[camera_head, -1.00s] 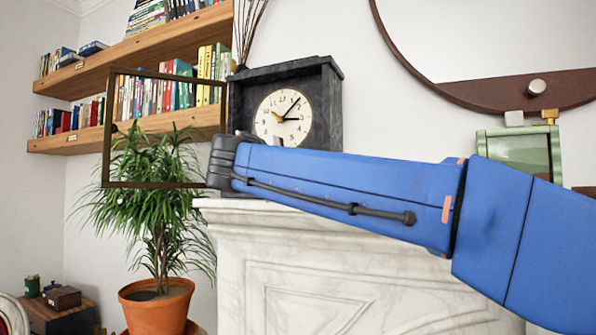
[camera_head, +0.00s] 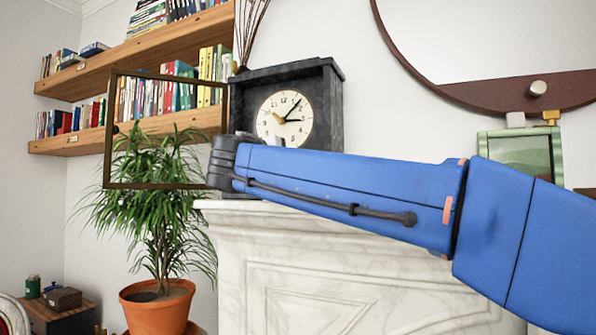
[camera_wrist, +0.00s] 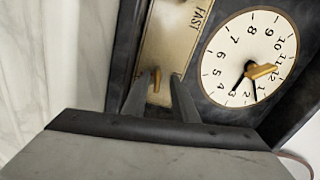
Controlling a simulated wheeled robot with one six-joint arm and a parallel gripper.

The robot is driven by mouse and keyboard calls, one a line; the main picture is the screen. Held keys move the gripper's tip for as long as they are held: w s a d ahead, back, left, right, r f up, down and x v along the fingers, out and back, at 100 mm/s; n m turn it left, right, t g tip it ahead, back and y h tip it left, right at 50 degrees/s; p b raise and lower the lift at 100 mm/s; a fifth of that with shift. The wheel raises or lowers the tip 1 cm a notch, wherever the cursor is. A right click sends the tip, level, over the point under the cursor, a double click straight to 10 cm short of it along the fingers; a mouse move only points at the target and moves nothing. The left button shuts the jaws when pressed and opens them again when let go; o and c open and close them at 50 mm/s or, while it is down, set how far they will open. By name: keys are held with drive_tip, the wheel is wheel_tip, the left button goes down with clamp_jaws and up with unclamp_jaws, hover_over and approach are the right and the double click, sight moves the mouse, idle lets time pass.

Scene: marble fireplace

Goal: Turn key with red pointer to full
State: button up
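The dark stone mantel clock (camera_head: 334,105) stands on the white mantel, its framed glass door (camera_head: 108,130) swung open to the left. In the wrist view the clock dial (camera_wrist: 222,62) is at the right, beside a brass plate (camera_wrist: 172,45) marked FAST. A small orange-brass key (camera_wrist: 157,80) sticks out low on this plate. My gripper (camera_wrist: 160,80) is open, with one finger on each side of the key; I cannot tell whether either touches it. No red pointer or "full" mark can be made out. In the head view my arm hides the clock's lower part and the fingers.
The open door frame is close to my wrist on the left. The marble fireplace (camera_head: 300,265) is below my arm. A potted plant (camera_head: 158,305), bookshelves (camera_head: 150,60), a round mirror (camera_head: 450,88) and a green-framed object (camera_head: 520,150) are around.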

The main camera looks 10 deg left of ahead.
drive_tip(key=v, duration=1.7)
drive_tip(key=shift+s, duration=0.25)
drive_tip(key=shift+r, duration=0.1)
